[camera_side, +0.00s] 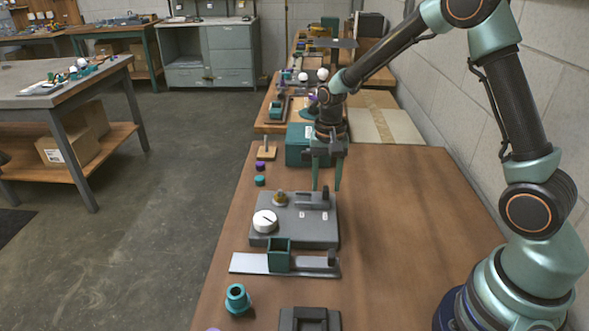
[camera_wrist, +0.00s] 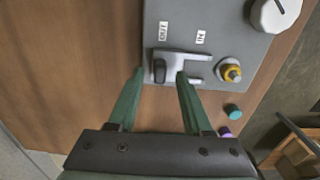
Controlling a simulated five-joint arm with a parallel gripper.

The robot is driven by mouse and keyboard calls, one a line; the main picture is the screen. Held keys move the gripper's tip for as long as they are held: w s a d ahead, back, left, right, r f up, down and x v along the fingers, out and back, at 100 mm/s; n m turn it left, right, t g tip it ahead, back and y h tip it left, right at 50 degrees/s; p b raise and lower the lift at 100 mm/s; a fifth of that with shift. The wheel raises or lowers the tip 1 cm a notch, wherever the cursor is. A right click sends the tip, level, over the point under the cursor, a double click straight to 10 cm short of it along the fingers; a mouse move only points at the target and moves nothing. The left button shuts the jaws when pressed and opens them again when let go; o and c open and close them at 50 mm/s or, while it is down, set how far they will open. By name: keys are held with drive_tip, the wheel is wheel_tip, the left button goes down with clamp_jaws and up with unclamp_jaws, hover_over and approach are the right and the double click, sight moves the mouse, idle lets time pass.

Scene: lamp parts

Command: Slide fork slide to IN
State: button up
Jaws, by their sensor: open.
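The grey panel (camera_side: 287,228) stands on the wooden bench; it fills the top of the wrist view (camera_wrist: 185,12). On it is the fork slide (camera_wrist: 198,57), with two prongs pointing at a brass post (camera_wrist: 231,73) and a dark upright knob (camera_wrist: 159,70) at its other end. The knob lines up with the OUT label (camera_wrist: 163,30); the IN label (camera_wrist: 201,37) is nearer the post. In the side view the fork slide (camera_side: 309,201) is at the panel's back right. My gripper (camera_wrist: 160,72) is open, its fingertips on either side of the knob; contact cannot be told.
A white dial (camera_side: 265,221) is on the panel. In front are a rail with a teal block (camera_side: 279,257) and a teal flanged part (camera_side: 237,299). Purple and teal caps (camera_side: 260,181) and a teal box (camera_side: 300,146) lie behind. The bench's right side is clear.

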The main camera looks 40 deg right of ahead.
drive_tip(key=shift+f, duration=0.5)
clamp_jaws()
idle(1.2)
